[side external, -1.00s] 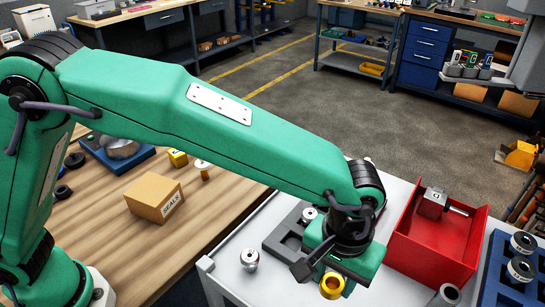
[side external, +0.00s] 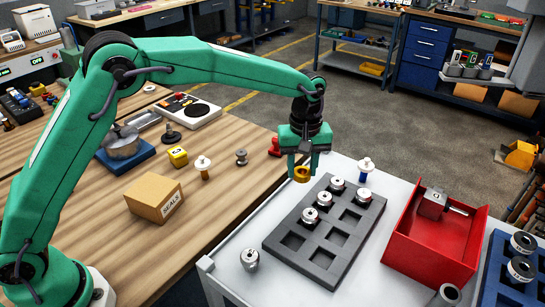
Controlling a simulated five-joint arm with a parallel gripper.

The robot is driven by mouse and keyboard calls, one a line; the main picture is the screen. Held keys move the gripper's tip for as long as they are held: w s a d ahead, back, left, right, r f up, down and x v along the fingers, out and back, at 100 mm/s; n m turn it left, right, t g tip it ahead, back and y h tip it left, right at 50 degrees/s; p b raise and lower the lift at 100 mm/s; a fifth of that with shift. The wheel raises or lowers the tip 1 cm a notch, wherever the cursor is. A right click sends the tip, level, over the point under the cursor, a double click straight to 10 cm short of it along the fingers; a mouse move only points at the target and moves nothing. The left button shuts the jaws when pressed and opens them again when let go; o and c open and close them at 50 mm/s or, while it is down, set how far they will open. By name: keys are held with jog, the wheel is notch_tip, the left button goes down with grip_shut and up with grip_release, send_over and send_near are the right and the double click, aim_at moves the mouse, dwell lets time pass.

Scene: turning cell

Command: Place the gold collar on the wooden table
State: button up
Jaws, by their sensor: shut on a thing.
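The gold collar (side external: 302,174) is a small gold ring held between the fingers of my green gripper (side external: 303,168). My gripper points down and is shut on the collar. It hangs above the gap between the wooden table and the grey-white bench, near the table's right edge. The wooden table (side external: 230,210) fills the left and middle of the view. How high the collar is above the surfaces is hard to tell.
On the table stand a SEALS box (side external: 155,197), a yellow block (side external: 178,156), a white-topped peg (side external: 203,167), a grey spool (side external: 241,157) and a red knob (side external: 275,147). A dark tray (side external: 325,230) with silver parts and a red bin (side external: 435,238) sit on the white bench (side external: 232,270).

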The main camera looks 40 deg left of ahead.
jog(key=w+a+n, duration=0.4)
jog(key=w+a, duration=0.1)
jog(key=a, duration=0.7)
jog(key=n, duration=0.3)
send_over(234, 145)
notch_tip(234, 145, down, 8)
jog(key=shift+s+r, duration=0.1)
jog(key=shift+r, duration=0.15)
jog(key=shift+f, duration=0.1)
jog(key=shift+f, duration=1.9)
jog(key=shift+f, duration=0.1)
jog(key=o, duration=1.1)
